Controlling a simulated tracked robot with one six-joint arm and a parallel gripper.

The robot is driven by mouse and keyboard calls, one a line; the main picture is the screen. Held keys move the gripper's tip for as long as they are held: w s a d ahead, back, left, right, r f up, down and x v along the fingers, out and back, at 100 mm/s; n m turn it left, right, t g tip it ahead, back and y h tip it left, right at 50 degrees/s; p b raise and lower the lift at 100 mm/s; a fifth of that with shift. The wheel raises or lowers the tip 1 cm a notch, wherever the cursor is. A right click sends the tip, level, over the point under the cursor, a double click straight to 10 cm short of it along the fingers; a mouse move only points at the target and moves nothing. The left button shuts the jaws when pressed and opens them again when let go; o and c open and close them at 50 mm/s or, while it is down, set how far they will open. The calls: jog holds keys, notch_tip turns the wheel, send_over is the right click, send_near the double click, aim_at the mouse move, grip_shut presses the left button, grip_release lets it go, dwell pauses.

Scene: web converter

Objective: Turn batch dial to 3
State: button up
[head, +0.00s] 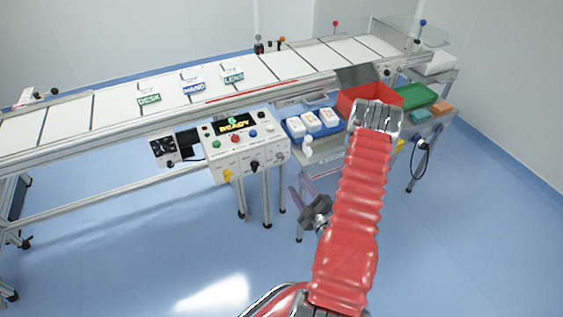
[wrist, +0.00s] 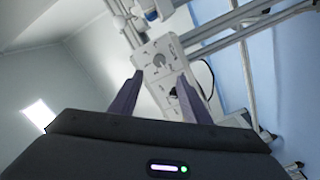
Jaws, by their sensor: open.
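The white control box (head: 240,143) stands in front of the conveyor in the head view. Its display reads READY in yellow under a small green character. A black knob (head: 254,165) and a yellow knob (head: 228,175) sit on its lower front. I cannot tell which control is the batch dial, nor read any dial setting. My gripper (head: 300,187) is open and empty, to the right of the box and apart from it. In the wrist view, a pale panel (wrist: 165,62) with a round dial (wrist: 160,60) shows beyond and between my fingertips (wrist: 160,78).
The conveyor (head: 120,100) runs behind, carrying cards marked DESK, HAND and LENS. A blue tray (head: 293,131) with white items, a red bin (head: 395,94) and a green tray (head: 418,96) stand to the right. The floor in front is clear.

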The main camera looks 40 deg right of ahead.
aim_at(282, 159)
jog(key=x, duration=1.3)
jog(key=shift+w+d, duration=0.15)
jog(key=shift+w, duration=0.2)
